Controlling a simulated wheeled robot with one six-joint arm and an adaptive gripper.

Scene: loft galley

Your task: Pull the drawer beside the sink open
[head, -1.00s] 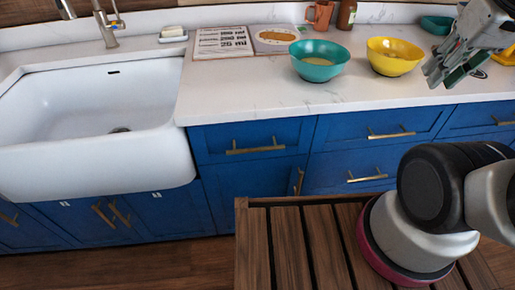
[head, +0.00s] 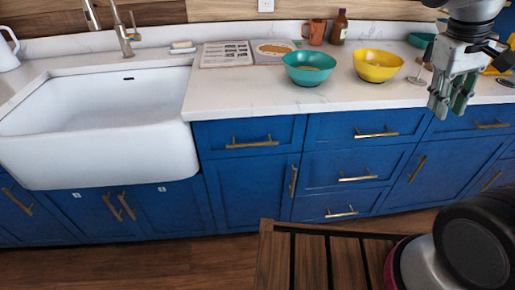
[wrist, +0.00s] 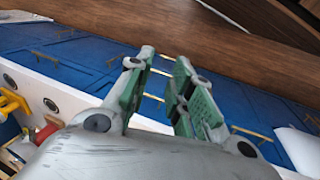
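The blue drawer (head: 222,132) directly right of the white sink (head: 95,160) is shut, flush under the counter. Its brass bar handle (head: 252,143) runs level across its front. My gripper (head: 452,112) is far to the right of that handle, in front of the counter edge near the right-hand cabinets, with fingers pointing down. In the wrist view my gripper (wrist: 160,68) has its green-padded fingers apart with nothing between them. Blue cabinet fronts with brass handles lie beyond the fingers there.
A teal bowl (head: 310,75), a yellow bowl (head: 378,74), a mug (head: 315,33) and a bottle (head: 339,28) stand on the white counter (head: 250,98). A slatted wooden surface (head: 300,262) is low in front. Floor shows between it and the cabinets.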

